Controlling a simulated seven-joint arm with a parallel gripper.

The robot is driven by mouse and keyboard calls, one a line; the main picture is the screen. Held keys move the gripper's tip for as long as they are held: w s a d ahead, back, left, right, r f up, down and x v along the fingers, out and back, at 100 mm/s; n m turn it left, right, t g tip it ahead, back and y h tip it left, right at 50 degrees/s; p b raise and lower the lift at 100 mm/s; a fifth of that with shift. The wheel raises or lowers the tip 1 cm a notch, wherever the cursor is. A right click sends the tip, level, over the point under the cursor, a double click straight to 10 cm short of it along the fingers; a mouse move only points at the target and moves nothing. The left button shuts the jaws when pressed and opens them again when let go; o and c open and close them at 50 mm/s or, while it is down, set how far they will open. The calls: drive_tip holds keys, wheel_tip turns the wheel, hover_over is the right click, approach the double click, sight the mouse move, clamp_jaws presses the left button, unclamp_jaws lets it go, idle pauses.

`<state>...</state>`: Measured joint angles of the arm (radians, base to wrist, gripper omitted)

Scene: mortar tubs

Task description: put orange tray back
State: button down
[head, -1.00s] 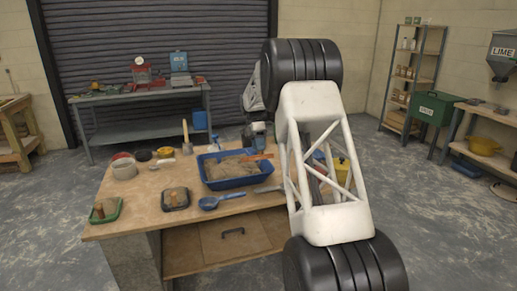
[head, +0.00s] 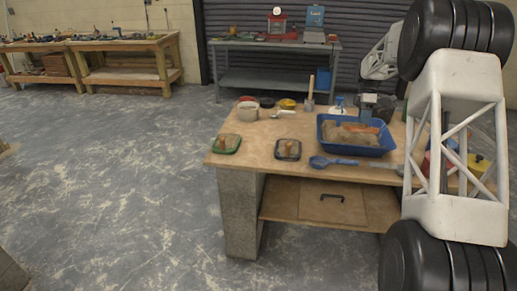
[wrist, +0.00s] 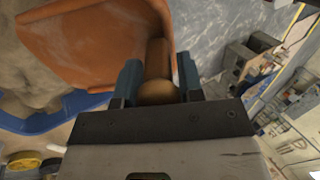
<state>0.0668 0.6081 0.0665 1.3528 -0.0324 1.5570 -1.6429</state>
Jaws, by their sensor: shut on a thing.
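The orange tray (wrist: 95,42) fills the upper left of the wrist view, with a brown handle (wrist: 157,75) standing out from it. My gripper (wrist: 158,88) is shut on that handle, one blue finger on each side. The tray is over or partly in the blue tub (wrist: 60,117) of sand; I cannot tell whether it touches the sand. In the head view a piece of the orange tray (head: 362,127) shows at the back of the blue tub (head: 375,152). My gripper's fingertips are not clear there.
On the workbench (head: 255,170), a green tray (head: 219,149) and a dark tray (head: 288,157) lie left of the tub. A blue scoop (head: 322,162) lies in front. A grey pot (head: 247,113) and a yellow lid (head: 287,104) stand behind. Bare wood shows between them.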

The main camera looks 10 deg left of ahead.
drive_tip(key=a+f+t, duration=0.1)
drive_tip(key=a+f, duration=0.1)
drive_tip(key=a, duration=1.3)
drive_tip(key=a+f+t, duration=0.2)
drive_tip(key=a+f, duration=0.1)
drive_tip(key=a, duration=1.2)
drive_tip(key=a+f+t, duration=0.1)
drive_tip(key=a+f, duration=0.1)
drive_tip(key=a, duration=1.3)
drive_tip(key=shift+s+f+t, duration=0.2)
drive_tip(key=shift+f+t, duration=0.15)
drive_tip(key=shift+t, duration=0.05)
drive_tip(key=shift+f, duration=3.15)
drive_tip(key=shift+f, duration=0.1)
drive_tip(key=shift+f, duration=1.75)
